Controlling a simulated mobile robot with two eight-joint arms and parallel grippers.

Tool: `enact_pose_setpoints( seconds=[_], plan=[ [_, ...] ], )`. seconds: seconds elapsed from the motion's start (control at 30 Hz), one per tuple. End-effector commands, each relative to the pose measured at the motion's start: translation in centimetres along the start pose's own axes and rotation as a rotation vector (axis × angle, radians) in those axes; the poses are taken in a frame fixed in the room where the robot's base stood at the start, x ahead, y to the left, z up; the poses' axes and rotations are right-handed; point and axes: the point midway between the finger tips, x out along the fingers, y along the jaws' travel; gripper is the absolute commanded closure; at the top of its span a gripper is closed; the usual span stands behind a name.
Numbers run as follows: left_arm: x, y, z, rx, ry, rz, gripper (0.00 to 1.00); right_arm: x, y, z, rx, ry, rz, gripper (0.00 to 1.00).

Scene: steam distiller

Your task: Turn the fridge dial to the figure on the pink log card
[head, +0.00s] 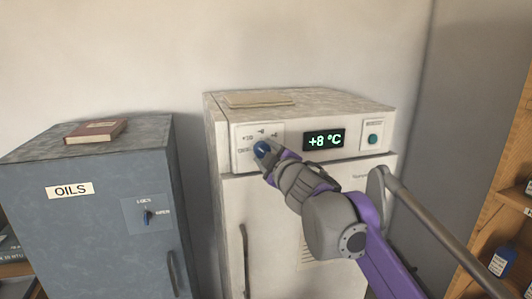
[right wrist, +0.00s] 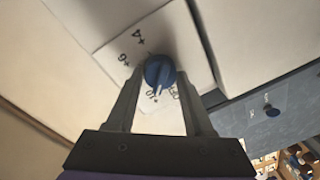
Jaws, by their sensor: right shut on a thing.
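The white fridge (head: 340,99) stands at the centre of the head view. Its blue dial (head: 262,148) sits on a pale plate with printed figures at the upper left of its front. The lit display (head: 324,139) reads +8 °C. My right gripper (head: 266,152) is shut on the dial. In the right wrist view the dial (right wrist: 159,71) is between the fingers of my right gripper (right wrist: 158,80), with the figures +4 and +6 showing beside it. The pink log card is not in view. My left gripper is not in view.
A flat tan item (head: 258,98) lies on the fridge. Wooden shelves (head: 500,200) stand at the right edge.

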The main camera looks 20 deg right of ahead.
Motion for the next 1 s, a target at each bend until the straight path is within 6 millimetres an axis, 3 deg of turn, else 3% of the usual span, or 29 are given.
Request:
enact_pose_setpoints(
  seconds=[0.5, 0.53, 0.6, 0.7, 1.0],
  plan=[
    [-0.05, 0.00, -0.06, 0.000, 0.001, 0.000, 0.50, 0.00, -0.01, 0.01, -0.021, -0.002, 0.000, 1.00],
    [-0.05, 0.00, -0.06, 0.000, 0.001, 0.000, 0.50, 0.00, -0.02, 0.01, -0.021, -0.002, 0.000, 0.44],
    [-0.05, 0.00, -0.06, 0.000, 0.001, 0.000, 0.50, 0.00, -0.01, 0.01, -0.021, -0.002, 0.000, 0.32],
    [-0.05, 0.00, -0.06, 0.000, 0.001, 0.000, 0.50, 0.00, -0.01, 0.01, -0.021, -0.002, 0.000, 0.18],
    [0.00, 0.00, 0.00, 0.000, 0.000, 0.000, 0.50, -0.20, -0.02, 0.01, -0.021, -0.002, 0.000, 0.18]
  ],
)
